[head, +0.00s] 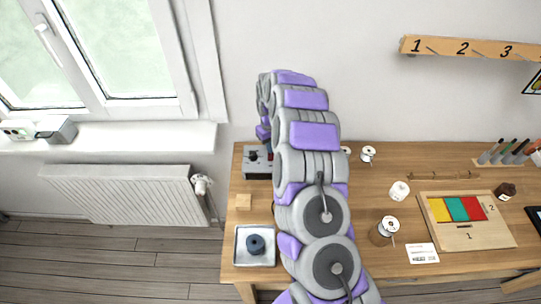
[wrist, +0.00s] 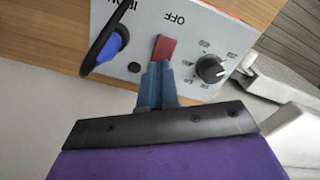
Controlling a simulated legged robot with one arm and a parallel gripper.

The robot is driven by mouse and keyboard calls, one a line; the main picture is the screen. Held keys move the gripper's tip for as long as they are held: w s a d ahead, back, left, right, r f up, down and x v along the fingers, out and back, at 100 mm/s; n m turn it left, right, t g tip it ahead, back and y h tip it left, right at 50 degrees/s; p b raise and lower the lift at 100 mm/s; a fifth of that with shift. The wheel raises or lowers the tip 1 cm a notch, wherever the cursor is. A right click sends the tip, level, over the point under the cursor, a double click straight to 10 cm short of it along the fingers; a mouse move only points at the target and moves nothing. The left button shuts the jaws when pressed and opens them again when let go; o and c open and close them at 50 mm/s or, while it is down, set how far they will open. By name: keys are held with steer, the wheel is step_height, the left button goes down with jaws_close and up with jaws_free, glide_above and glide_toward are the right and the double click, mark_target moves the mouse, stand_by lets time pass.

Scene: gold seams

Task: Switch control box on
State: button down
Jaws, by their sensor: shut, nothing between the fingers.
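The control box (head: 258,174) is a grey box at the back left of the wooden table, partly hidden behind my arm in the head view. In the wrist view its light panel (wrist: 205,22) carries a red switch (wrist: 164,47) beside the label OFF. A black knob (wrist: 209,69) with marks around it is to the right, and a blue plug-like part (wrist: 107,47) with a black loop is to the left. My gripper (wrist: 158,70) is shut and empty, with its blue-grey fingertips at the near edge of the red switch. I cannot tell whether they touch it.
Right of my arm are spools (head: 368,154) and a board with coloured tiles (head: 470,238). A radiator (head: 130,194) stands left of the table.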

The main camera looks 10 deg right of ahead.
steer(key=shift+f, duration=0.7)
stand_by(0.4)
steer(key=shift+r, duration=0.1)
steer(key=shift+r+p, duration=0.85)
steer(key=shift+r, duration=2.5)
